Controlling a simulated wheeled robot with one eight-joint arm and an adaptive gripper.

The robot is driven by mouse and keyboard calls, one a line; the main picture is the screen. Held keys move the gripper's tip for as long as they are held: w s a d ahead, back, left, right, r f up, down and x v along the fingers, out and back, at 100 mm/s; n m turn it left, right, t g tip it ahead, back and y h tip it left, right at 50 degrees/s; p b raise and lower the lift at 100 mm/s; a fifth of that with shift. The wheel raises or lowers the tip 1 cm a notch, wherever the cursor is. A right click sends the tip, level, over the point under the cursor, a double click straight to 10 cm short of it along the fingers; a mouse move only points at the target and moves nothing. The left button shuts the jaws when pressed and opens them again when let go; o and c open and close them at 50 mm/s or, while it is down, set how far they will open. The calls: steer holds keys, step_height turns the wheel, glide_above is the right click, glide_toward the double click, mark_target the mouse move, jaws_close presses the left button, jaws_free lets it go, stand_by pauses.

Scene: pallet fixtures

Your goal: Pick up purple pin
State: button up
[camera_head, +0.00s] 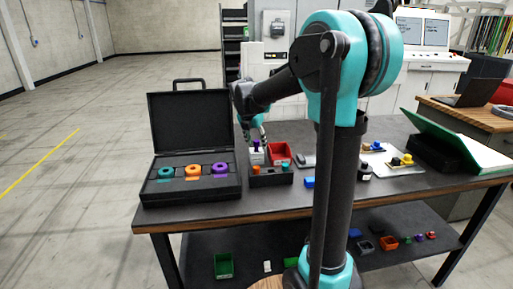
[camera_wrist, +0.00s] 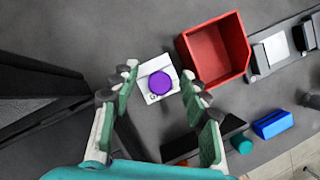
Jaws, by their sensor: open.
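The purple pin (camera_wrist: 160,83) shows from above as a round purple top on a small white block (camera_wrist: 148,68) in the wrist view. In the head view the purple pin (camera_head: 256,144) shows as a small purple spot below my gripper (camera_head: 254,134). My gripper (camera_wrist: 158,76) is open, with one green-padded finger on each side of the pin in the wrist view. The fingers appear apart from the pin, and nothing is held. How far the fingertips are above the pin is hard to tell.
A red bin (camera_wrist: 215,50) stands close to the right of the white block. An open black case (camera_head: 190,191) with teal, orange and purple rings is at the left. A dark holder (camera_head: 270,181) with coloured pieces and a blue block (camera_wrist: 273,124) are near.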

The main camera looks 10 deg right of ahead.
steer(key=shift+f, duration=0.2)
jaws_close()
steer(key=shift+r, duration=0.1)
